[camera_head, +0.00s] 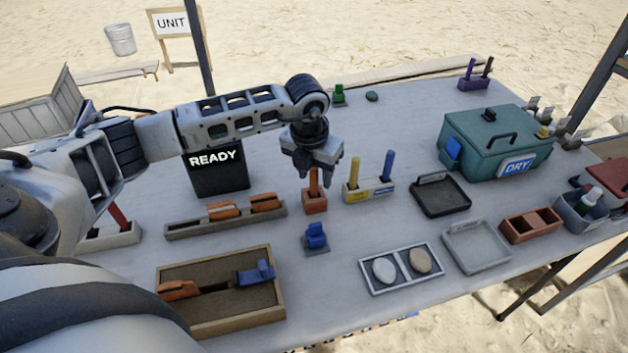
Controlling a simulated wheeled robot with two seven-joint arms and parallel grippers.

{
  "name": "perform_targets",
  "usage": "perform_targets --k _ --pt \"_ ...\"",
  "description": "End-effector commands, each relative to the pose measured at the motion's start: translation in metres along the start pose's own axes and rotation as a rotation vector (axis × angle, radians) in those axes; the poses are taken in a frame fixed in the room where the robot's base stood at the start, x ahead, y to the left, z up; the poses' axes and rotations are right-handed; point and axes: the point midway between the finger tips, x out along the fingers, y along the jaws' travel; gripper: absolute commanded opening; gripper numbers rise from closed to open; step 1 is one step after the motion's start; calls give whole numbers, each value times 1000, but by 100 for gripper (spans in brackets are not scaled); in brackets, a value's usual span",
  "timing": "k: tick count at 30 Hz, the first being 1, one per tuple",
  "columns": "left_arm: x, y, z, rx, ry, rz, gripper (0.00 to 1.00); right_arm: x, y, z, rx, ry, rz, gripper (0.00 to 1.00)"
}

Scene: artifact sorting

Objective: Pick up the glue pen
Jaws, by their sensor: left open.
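My left arm reaches in from the left, and my left gripper (313,165) points down over the middle of the table. It is open, around or just above the top of an upright orange pen (314,184), which stands in a small orange-brown holder (315,206). This may be the glue pen; no label on it is readable. The gripper hides the pen's upper end, and I cannot tell whether the fingers touch it. A pale holder (366,191) to the right carries a yellow pen (354,172) and a blue pen (388,165). My right gripper is not in view.
A black READY box (219,181) stands left of the gripper. A blue piece (316,236) sits just in front of the orange holder. A teal DRY box (499,153), trays (477,265) and a stone tray (402,287) lie to the right. A wooden tray (284,308) lies front left.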

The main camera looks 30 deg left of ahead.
Motion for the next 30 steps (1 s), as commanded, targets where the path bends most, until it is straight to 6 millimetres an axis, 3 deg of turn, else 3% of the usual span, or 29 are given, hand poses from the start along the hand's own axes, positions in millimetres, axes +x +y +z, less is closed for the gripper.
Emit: perform_targets --k 7,12,23,30 --pt "3 0 0 1 -1 0 42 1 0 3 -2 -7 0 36" --pt "3 0 0 1 0 0 0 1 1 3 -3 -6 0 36" --pt "1 0 0 1 -1 0 0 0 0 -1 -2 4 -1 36" --pt "-19 0 4 1 -4 1 0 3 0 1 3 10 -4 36"
